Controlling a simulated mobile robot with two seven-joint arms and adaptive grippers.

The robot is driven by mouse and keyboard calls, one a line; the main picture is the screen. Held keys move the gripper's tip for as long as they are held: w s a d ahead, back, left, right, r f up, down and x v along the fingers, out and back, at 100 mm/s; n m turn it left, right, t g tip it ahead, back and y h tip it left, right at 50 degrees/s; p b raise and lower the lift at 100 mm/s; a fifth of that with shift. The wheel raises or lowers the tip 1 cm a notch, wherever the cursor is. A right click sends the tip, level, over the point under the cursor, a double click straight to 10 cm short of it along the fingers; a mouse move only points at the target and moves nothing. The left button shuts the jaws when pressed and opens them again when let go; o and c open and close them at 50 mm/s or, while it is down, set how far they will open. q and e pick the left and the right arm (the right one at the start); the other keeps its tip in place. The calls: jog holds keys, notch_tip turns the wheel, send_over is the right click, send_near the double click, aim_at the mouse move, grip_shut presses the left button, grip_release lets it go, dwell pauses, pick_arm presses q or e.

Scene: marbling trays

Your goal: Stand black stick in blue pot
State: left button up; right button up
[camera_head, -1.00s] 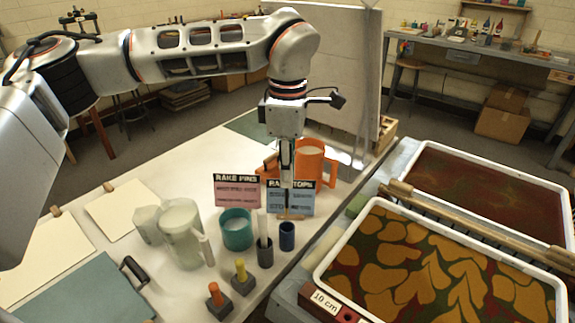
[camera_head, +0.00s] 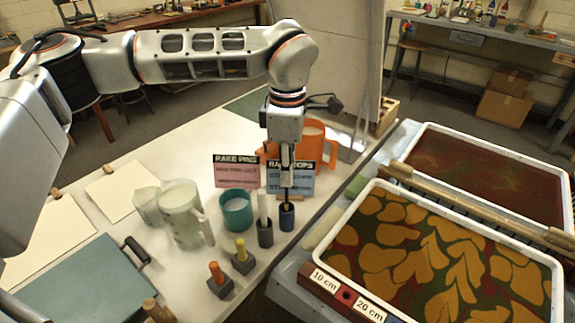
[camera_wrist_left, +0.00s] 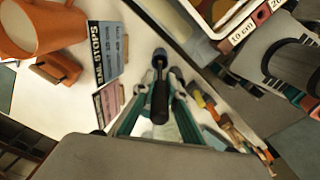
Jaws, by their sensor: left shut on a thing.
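My left gripper (camera_head: 286,178) points straight down above the blue pot (camera_head: 287,219) and is shut on the black stick (camera_head: 286,200). The stick hangs about upright with its lower end at the pot's mouth; I cannot tell how far it is inside. In the left wrist view the black stick (camera_wrist_left: 159,102) runs between the fingers of the left gripper (camera_wrist_left: 159,94), towards the dark blue pot (camera_wrist_left: 177,74). My right gripper is not in view.
A grey pot (camera_head: 265,238) with a pale stick stands just left of the blue pot, beside a teal cup (camera_head: 236,211). Sign cards (camera_head: 302,183) and an orange mug (camera_head: 312,133) stand behind. A marbling tray (camera_head: 329,249) is to the right.

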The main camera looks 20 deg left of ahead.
pick_arm(q)
jog(key=shift+f, duration=2.3)
jog(key=o, duration=1.4)
jog(key=shift+c, duration=0.2)
jog(key=shift+r, duration=0.1)
